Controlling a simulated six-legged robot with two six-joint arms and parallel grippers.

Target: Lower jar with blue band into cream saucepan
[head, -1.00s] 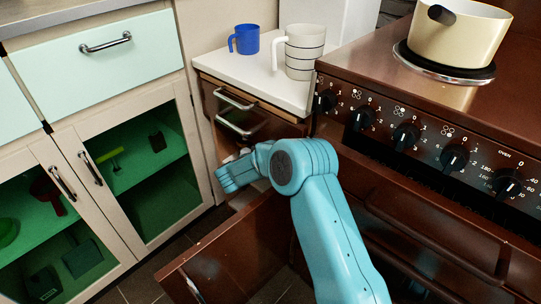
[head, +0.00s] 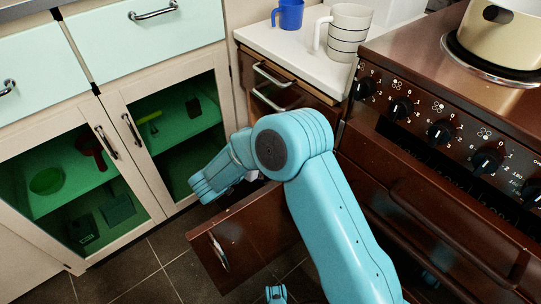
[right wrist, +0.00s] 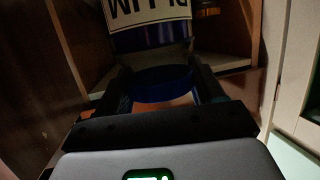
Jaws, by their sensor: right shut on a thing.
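The jar with blue band (right wrist: 150,38) shows in the right wrist view, with a pale label of dark letters that appear upside down. My right gripper (right wrist: 160,82) is shut on the jar, with a dark finger at each side of it. In the head view my right arm reaches to the low cupboard beside the stove, and its wrist hides the jar and fingers. The cream saucepan (head: 503,38) stands on a stove burner at the upper right, partly cut off by the frame, well away from the wrist. My left gripper is not in view.
An open brown cupboard door (head: 238,245) stands below my right arm. A striped mug (head: 347,33) and a blue mug (head: 290,14) stand on the white counter (head: 290,50). Stove knobs (head: 440,132) project from its front. A green-lined glass cabinet (head: 175,125) is at left.

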